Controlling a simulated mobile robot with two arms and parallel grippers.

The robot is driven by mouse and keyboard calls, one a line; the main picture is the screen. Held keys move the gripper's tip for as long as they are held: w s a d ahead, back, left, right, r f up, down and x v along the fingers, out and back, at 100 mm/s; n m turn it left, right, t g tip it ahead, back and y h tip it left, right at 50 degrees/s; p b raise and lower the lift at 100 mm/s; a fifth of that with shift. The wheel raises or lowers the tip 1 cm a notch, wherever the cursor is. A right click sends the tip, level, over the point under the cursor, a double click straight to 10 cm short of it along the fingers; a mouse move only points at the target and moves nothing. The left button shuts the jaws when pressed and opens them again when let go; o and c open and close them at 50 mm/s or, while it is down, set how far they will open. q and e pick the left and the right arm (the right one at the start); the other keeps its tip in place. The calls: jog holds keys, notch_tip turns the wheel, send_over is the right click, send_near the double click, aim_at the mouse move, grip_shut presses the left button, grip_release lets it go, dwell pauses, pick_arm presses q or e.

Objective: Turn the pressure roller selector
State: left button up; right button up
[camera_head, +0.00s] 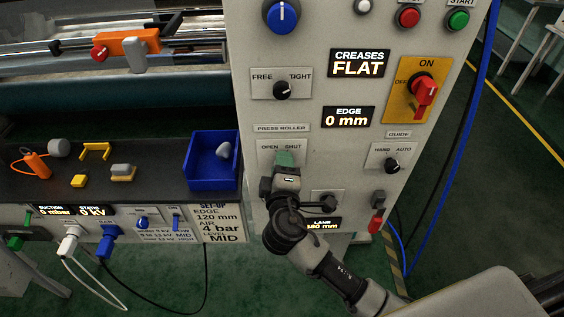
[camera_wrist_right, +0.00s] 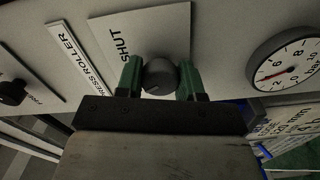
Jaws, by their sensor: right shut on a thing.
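The pressure roller selector is a dark round knob (camera_wrist_right: 160,77) under the PRESS ROLLER label (camera_head: 282,128), on a plate marked OPEN and SHUT (camera_head: 292,147). My right gripper (camera_head: 284,160) reaches up to this plate from below and covers the knob in the head view. In the right wrist view its two green fingers (camera_wrist_right: 159,78) are shut on the knob, one on each side. Which way the knob points is hidden by the gripper. My left gripper is not in view.
The FREE/TIGHT knob (camera_head: 282,90) sits above and the HAND/AUTO knob (camera_head: 392,165) to the right. A red switch on a yellow plate (camera_head: 409,89) is at upper right. A blue bin (camera_head: 212,182) stands on the shelf to the left. A gauge (camera_wrist_right: 285,66) is close by in the wrist view.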

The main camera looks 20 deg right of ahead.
jog(key=shift+n, duration=0.4)
jog(key=o, duration=0.9)
jog(key=shift+b+v, duration=1.35)
jog(key=shift+v, duration=4.1)
